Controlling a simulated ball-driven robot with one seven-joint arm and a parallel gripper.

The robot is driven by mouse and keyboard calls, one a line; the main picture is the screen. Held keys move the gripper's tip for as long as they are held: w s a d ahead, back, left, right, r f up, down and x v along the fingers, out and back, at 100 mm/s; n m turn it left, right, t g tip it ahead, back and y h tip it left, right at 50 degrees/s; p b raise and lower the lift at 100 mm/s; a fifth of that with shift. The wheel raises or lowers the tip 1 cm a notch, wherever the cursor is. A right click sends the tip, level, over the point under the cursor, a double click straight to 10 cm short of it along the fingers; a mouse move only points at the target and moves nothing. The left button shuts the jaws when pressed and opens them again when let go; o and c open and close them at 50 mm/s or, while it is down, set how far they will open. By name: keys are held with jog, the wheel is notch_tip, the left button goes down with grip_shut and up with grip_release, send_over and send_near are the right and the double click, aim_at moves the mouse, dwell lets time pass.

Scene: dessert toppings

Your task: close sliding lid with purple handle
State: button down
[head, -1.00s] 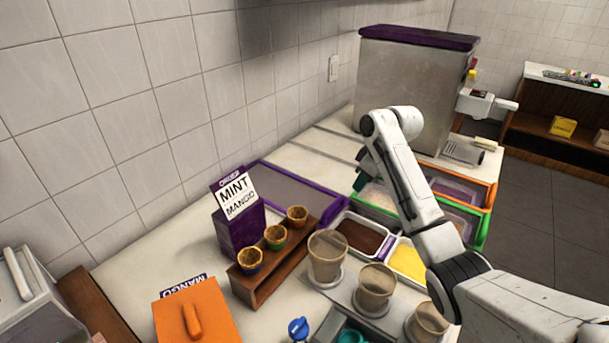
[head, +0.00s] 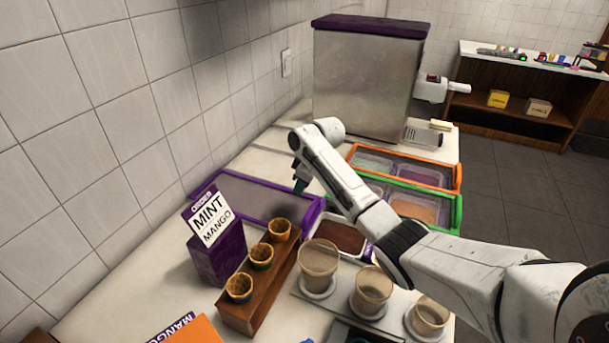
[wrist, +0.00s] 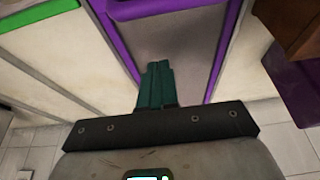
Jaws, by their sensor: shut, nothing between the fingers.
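The purple-framed unit (head: 313,213) lies on the counter behind the cone stand, with a grey translucent panel (head: 255,197) across its top. In the wrist view its purple side rail (wrist: 225,48) runs along the right of the panel (wrist: 185,45), and a purple bar (wrist: 140,9), possibly the lid's handle, crosses at the top. My gripper (head: 299,187) is over the right end of this unit, mostly hidden by my arm in the head view. In the wrist view my gripper's teal fingers (wrist: 157,84) are together and empty, pointing at the panel; contact cannot be told.
A green-framed case (head: 448,214) and an orange-framed case (head: 450,175) stand to the right. A mint-mango sign box (head: 215,250) and a wooden cone stand (head: 262,290) stand in front. Several cups (head: 319,262) stand nearby. A steel box (head: 362,85) is behind.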

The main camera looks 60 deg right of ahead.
jog(key=shift+x, duration=0.85)
jog(key=s, duration=0.1)
jog(key=s+p, duration=0.1)
jog(key=s, duration=0.1)
jog(key=shift+d+f+p, duration=0.25)
jog(key=shift+p, duration=0.1)
jog(key=shift+s+f, duration=0.25)
jog(key=shift+s, duration=0.2)
